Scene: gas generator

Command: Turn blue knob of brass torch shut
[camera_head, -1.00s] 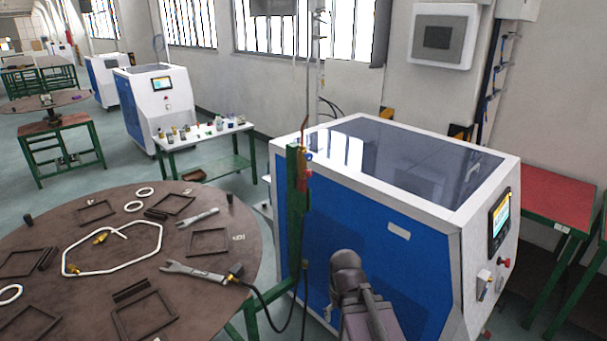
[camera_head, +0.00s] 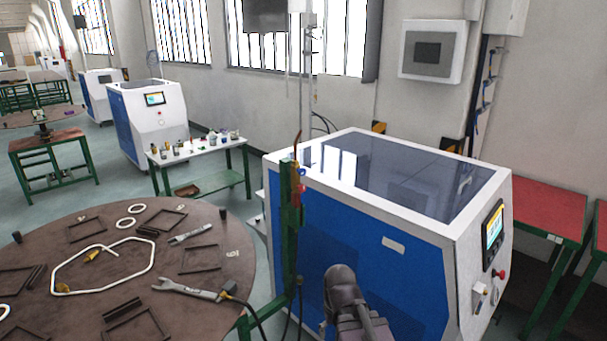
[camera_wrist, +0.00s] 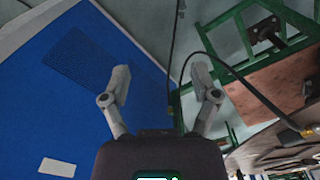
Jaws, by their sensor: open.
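The brass torch (camera_head: 297,172) stands upright at the top of a green post, with a copper tube rising from it. Its blue knob (camera_head: 302,171) is a tiny spot on the upper right side, above a red part (camera_head: 301,188). How far the blue knob is turned is too small to tell. My arm is in front of the blue machine, below and right of the torch; my gripper's fingers are not clear there. In the wrist view my gripper (camera_wrist: 160,78) is open, with nothing between its fingers. I cannot make out the torch in the wrist view.
A blue and white machine (camera_head: 365,250) stands right of the post. A round brown table (camera_head: 120,240) with frames, a wrench-like tool (camera_head: 190,289) and a white hexagonal loop is at left. Dark hoses hang near the post. A small table (camera_head: 200,158) with bottles stands behind.

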